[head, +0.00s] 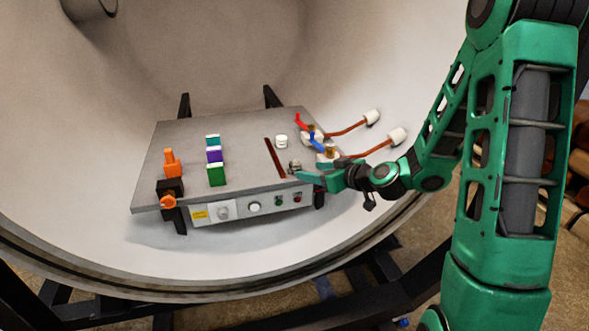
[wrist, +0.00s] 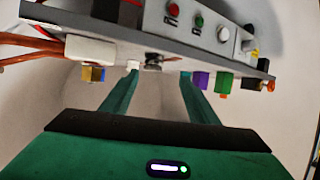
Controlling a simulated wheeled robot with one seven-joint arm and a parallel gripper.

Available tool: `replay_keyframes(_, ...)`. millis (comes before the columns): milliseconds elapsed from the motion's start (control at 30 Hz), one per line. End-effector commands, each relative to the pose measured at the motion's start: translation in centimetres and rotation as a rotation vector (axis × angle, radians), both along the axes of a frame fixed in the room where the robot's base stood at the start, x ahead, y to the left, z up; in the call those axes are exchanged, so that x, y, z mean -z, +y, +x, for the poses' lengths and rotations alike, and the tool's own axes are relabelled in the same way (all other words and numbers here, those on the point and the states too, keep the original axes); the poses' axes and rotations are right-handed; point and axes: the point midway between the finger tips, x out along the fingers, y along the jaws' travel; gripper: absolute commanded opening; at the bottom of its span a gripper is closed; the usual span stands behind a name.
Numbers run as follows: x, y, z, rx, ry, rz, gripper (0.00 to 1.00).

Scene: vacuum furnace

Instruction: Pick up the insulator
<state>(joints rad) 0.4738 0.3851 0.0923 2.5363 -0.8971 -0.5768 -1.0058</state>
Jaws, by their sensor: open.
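A small white ribbed cylinder (head: 281,141), which looks like the insulator, stands upright on the grey tabletop (head: 190,134), right of the dark red strip. My gripper (head: 303,175) is at the plate's front right edge, nearer the camera than the cylinder and apart from it. In the wrist view its two fingers are spread (wrist: 157,76) with nothing held between them. A small metallic part (wrist: 153,62) shows beyond the gap; it also shows in the head view (head: 294,166). A small white piece (wrist: 132,66) beside the left fingertip may be the cylinder; I cannot be sure.
White blocks with brass posts (head: 328,156) and red and blue handles stand right of the cylinder. Copper rods (head: 347,129) run to white fittings (head: 397,136) on the chamber wall. Coloured blocks (head: 215,174) and orange-handled parts (head: 172,163) stand left. The control panel (head: 250,205) faces front.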

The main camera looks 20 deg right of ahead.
Motion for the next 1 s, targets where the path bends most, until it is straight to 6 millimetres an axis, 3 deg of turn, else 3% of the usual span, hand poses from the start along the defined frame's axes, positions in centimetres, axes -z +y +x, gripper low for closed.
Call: replay_keyframes(1000,3.5,2.7,9.8,0.022,-0.036,0.013,0.54)
